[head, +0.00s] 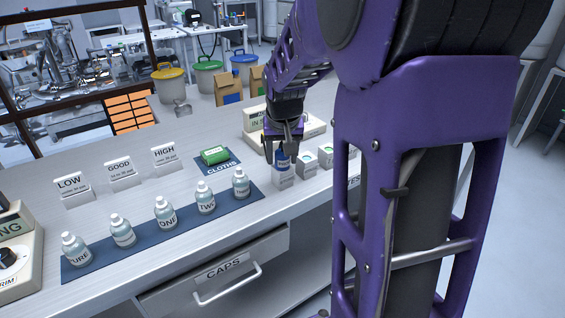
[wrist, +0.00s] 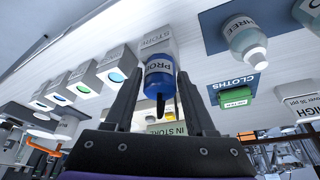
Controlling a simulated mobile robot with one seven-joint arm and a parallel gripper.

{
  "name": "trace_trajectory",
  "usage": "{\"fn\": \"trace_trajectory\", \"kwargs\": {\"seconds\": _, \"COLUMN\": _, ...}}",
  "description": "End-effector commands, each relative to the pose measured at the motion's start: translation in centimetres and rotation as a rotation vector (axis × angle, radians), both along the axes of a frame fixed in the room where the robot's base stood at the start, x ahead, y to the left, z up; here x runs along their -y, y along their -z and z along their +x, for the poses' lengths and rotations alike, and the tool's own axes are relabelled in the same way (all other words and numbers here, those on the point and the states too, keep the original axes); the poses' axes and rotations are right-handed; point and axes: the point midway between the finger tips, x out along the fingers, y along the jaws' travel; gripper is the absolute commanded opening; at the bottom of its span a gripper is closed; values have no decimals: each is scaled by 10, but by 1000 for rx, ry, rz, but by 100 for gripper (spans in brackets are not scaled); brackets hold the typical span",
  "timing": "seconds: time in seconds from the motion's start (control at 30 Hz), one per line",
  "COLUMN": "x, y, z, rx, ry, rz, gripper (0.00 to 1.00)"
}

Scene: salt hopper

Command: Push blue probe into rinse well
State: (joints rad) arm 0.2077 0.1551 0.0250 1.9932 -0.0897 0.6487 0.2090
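The blue probe (head: 281,161) stands upright in a white block (head: 283,181) at the bench's front edge. My gripper (head: 284,148) is above the block with a finger on each side of the probe. In the wrist view the gripper's fingers (wrist: 158,82) look spread, with narrow gaps beside the probe. The white blocks with coloured rings (head: 307,160) stand just right of the probe.
Several labelled bottles (head: 166,216) stand on a blue mat (head: 105,257) to the left. A green cloth pack (head: 214,155) and sign cards (head: 121,172) lie behind them. A white device (head: 254,120) stands behind my gripper. The CAPS drawer (head: 222,272) is below the bench top.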

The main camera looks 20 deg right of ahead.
Motion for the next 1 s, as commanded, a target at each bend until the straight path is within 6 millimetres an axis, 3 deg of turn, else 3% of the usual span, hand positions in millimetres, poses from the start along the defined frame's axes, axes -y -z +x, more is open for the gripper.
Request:
{"fn": "trace_trajectory", "kwargs": {"seconds": 0.03, "x": 0, "y": 0, "z": 0, "rx": 0, "ry": 0, "rz": 0, "gripper": 44}}
{"fn": "trace_trajectory", "kwargs": {"seconds": 0.3, "x": 0, "y": 0, "z": 0, "rx": 0, "ry": 0, "rz": 0, "gripper": 0}}
{"fn": "trace_trajectory", "kwargs": {"seconds": 1.0, "x": 0, "y": -2, "z": 0, "rx": 0, "ry": 0, "rz": 0, "gripper": 0}}
